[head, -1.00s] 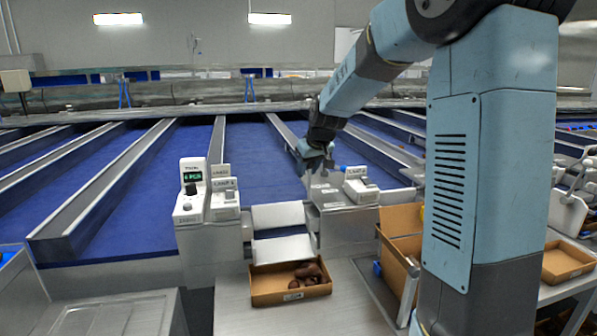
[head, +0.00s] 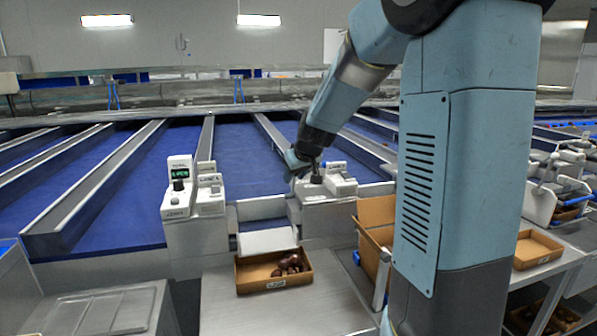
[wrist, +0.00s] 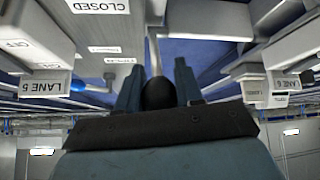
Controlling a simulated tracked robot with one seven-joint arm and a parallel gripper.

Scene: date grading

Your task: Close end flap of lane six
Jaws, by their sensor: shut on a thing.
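My gripper (head: 304,172) is low over the white control box (head: 326,196) at the right of the middle lane's outlet. In the wrist view my gripper (wrist: 158,92) has its two fingers on either side of a round black knob (wrist: 158,94) and is shut on it. A grey plate marked CLOSED (wrist: 98,7) is beside the knob.
An open carton (head: 257,287) with several dark dates stands on the metal table below the outlet. A white box with a green display (head: 179,186) stands left. A taller open carton (head: 375,212) stands right, near my arm column. Blue lanes run behind.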

